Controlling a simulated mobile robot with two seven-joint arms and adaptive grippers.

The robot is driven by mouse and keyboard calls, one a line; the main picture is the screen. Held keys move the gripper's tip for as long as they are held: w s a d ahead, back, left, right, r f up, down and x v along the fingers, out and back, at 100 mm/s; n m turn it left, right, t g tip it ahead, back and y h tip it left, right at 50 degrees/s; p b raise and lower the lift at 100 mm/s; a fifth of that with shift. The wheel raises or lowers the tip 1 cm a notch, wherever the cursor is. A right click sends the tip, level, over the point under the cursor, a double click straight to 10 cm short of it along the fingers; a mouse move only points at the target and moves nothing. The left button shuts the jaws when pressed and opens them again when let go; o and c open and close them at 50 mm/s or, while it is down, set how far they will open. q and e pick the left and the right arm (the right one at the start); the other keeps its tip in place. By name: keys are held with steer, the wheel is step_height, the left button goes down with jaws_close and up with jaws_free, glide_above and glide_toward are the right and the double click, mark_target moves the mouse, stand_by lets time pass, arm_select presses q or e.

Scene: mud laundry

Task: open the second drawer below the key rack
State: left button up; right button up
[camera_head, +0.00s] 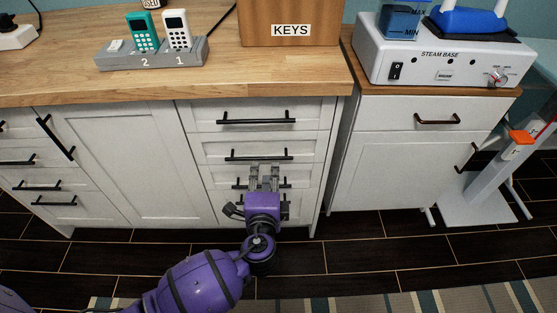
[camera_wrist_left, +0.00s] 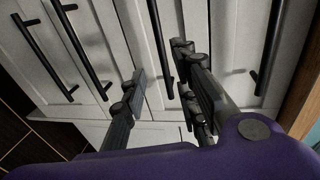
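The key rack (camera_head: 283,10) is a wooden box labelled KEYS on the counter. Below it is a stack of white drawers with black bar handles. The second drawer (camera_head: 218,148) looks shut; its handle (camera_head: 240,156) is just above my left gripper's fingertips in the head view. My left gripper (camera_head: 264,168) is open. In the left wrist view, the second drawer's handle (camera_wrist_left: 162,45) runs between the spread fingers (camera_wrist_left: 160,70); I cannot tell whether they touch it. The gripper partly hides the lower handles. My right gripper is not in view.
The top drawer handle (camera_head: 256,118) is above; a lower handle (camera_wrist_left: 80,50) also shows in the wrist view. A white cabinet (camera_head: 400,150) with a steam base (camera_head: 440,55) stands to the right. Dark floor (camera_head: 370,240) in front is free, with a striped rug (camera_head: 450,300) nearer.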

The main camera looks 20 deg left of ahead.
mark_target(262, 159)
arm_select(q)
steer(key=shift+y, duration=0.3)
steer(key=x, duration=0.3)
steer(key=a+x, duration=0.1)
steer(key=x, duration=0.3)
steer(key=shift+w+a+r+b, duration=0.1)
steer(key=shift+w+b, duration=0.05)
steer(key=shift+b, duration=0.25)
steer(key=shift+w, duration=0.1)
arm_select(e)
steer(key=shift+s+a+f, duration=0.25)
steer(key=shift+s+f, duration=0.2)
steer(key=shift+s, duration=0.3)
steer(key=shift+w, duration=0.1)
arm_select(q)
steer(key=shift+c, duration=1)
jaws_close()
